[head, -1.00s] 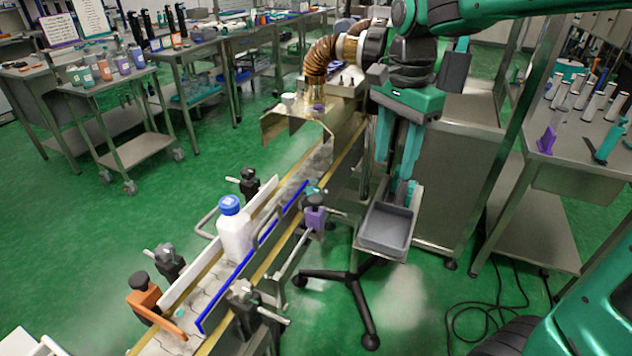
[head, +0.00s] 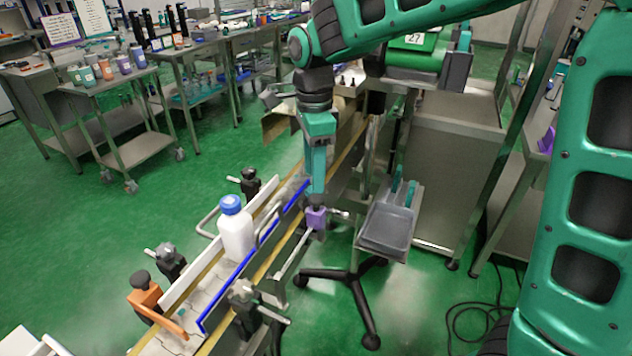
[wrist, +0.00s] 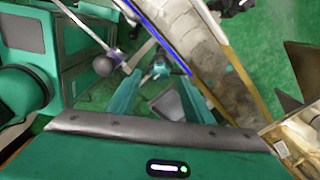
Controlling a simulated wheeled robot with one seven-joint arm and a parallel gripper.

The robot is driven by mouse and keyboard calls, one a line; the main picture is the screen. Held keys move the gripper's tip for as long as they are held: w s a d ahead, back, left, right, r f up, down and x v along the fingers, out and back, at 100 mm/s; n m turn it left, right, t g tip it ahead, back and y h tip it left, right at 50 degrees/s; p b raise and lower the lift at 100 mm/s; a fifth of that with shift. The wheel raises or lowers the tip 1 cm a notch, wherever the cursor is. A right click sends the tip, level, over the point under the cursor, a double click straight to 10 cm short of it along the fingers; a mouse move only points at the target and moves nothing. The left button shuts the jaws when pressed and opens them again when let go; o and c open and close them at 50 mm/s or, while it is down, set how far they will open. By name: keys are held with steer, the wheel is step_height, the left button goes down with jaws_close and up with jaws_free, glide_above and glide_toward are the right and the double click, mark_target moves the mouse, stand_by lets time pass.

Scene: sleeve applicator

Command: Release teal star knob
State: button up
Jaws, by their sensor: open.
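The purple clamp (head: 316,218) sits at the far end of the blue-edged guide rail (head: 253,258), on the side of the conveyor facing the grey tray. My gripper (head: 316,190) points down right over this clamp and covers the teal star knob on its top in the head view. In the wrist view my gripper (wrist: 160,80) is open, its teal fingers apart on either side of a small clamp fitting (wrist: 160,67) by the end of the blue rail. The knob's star shape is too small to make out there, and I cannot tell whether the fingers touch it.
A white bottle with a blue cap (head: 235,228) stands on the conveyor between the rails. An orange clamp (head: 146,300) and dark-knobbed clamps line the near and left side. A grey tray (head: 388,228) on a wheeled stand is close on the right. Green floor is open at left.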

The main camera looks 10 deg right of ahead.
steer(key=shift+f, duration=1.65)
steer(key=c, duration=1)
steer(key=shift+d, duration=0.3)
steer(key=shift+c, duration=0.2)
steer(key=shift+a, duration=0.2)
